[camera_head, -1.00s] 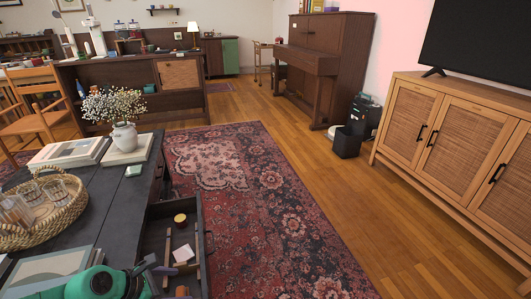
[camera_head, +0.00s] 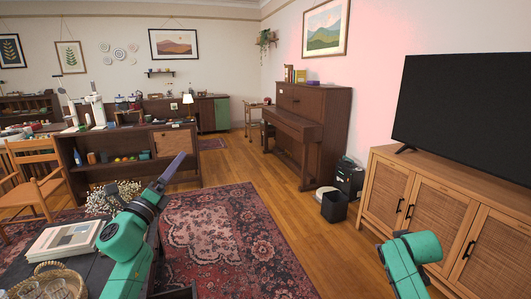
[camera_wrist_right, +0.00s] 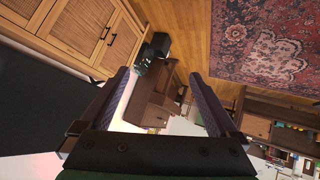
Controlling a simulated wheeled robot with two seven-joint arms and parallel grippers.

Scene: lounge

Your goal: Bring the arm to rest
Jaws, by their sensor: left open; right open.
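My left arm is green and rises from the bottom of the head view. Its gripper (camera_head: 168,182) points up and away over the rug's left part, with dark purple fingers seen nearly edge-on and nothing visible between them. My right arm shows only as green links at the lower right of the head view, and its gripper is out of that view. In the right wrist view, the right gripper (camera_wrist_right: 163,80) has its two fingers wide apart, with nothing between them.
A dark coffee table (camera_head: 80,268) with a book (camera_head: 65,240) and a basket (camera_head: 45,281) is at lower left. A wooden cabinet (camera_head: 380,190) with a television (camera_head: 465,115) stands at right. A piano (camera_head: 310,125) is farther back. The patterned rug (camera_head: 230,240) lies clear between.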

